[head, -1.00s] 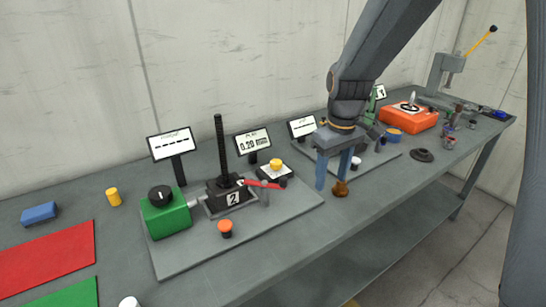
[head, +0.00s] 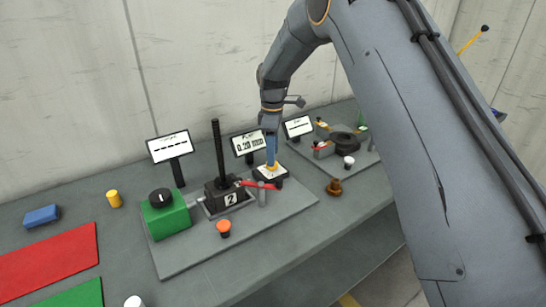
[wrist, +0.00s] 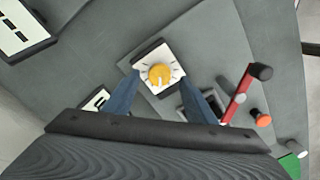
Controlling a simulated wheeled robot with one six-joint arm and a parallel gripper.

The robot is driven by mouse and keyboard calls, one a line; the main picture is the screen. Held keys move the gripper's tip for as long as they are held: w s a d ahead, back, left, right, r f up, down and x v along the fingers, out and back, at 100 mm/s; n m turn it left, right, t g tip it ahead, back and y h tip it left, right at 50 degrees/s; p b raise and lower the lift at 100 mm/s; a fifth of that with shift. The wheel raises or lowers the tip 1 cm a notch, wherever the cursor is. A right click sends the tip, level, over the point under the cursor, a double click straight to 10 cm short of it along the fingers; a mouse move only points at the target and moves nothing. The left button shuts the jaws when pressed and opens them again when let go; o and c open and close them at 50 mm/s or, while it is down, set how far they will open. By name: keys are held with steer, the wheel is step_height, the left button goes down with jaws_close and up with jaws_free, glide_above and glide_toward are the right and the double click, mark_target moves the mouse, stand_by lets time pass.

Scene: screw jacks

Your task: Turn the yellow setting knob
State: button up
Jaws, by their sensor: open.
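The yellow setting knob (wrist: 160,74) sits on a small white dial plate with black tick marks (wrist: 172,57). In the head view the knob (head: 272,167) is partly hidden by my gripper (head: 271,152), which points down at it from above. In the wrist view my gripper's two blue fingers (wrist: 161,78) are open, one on each side of the knob, with nothing held. I cannot tell whether the fingertips touch it. A display (head: 248,143) behind the knob reads 0.20 mm.
Close by are the red lever (head: 258,185), the screw jack with its tall black screw (head: 219,150), a green box with a black knob (head: 166,215) and an orange button (head: 223,228). A brown knob-like piece (head: 334,187) stands to the right. My arm covers the right side.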

steer(key=shift+f+p, duration=0.45)
steer(key=shift+f, duration=1.1)
steer(key=shift+c, duration=0.2)
steer(key=c, duration=1)
steer(key=shift+m, duration=0.3)
steer(key=m+b, duration=0.3)
steer(key=m, duration=0.2)
steer(key=m+b, duration=0.1)
steer(key=m, duration=0.5)
steer(key=shift+s+b, duration=0.1)
steer(key=shift+b, duration=0.3)
steer(key=shift+a, duration=0.1)
